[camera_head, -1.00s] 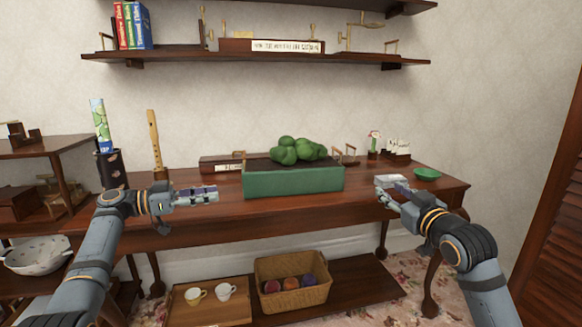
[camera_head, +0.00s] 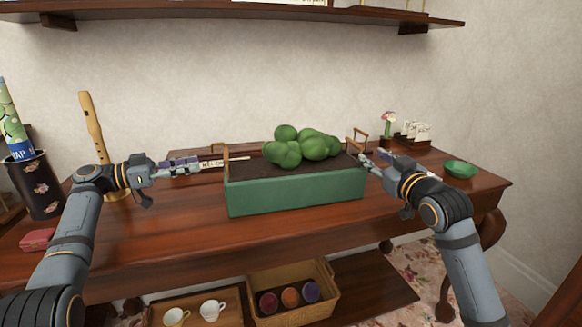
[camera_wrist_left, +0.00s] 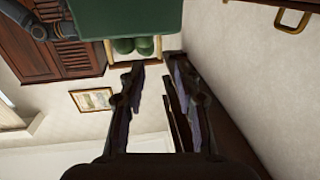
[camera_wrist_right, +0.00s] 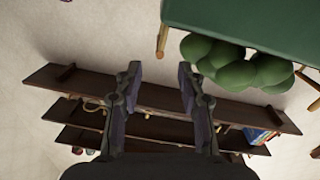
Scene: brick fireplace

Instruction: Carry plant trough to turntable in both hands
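The plant trough is a long green box (camera_head: 296,192) with round green plants (camera_head: 300,147) on top. It stands on the wooden table, with a wooden handle at its left end (camera_head: 226,160) and one at its right end (camera_head: 356,148). My left gripper (camera_head: 240,160) is at the left handle; its fingers are apart in the left wrist view (camera_wrist_left: 156,75), with the trough (camera_wrist_left: 128,18) above. My right gripper (camera_head: 368,157) is beside the right end; its fingers are apart in the right wrist view (camera_wrist_right: 159,72), with the trough (camera_wrist_right: 250,25) at upper right. I cannot make out a turntable.
On the table (camera_head: 150,240), a recorder (camera_head: 93,125) and dark pot (camera_head: 34,185) stand left; a small red box (camera_head: 38,239) lies near the front. A green bowl (camera_head: 460,168) and flower holder (camera_head: 405,140) are right. A shelf (camera_head: 240,14) hangs above.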

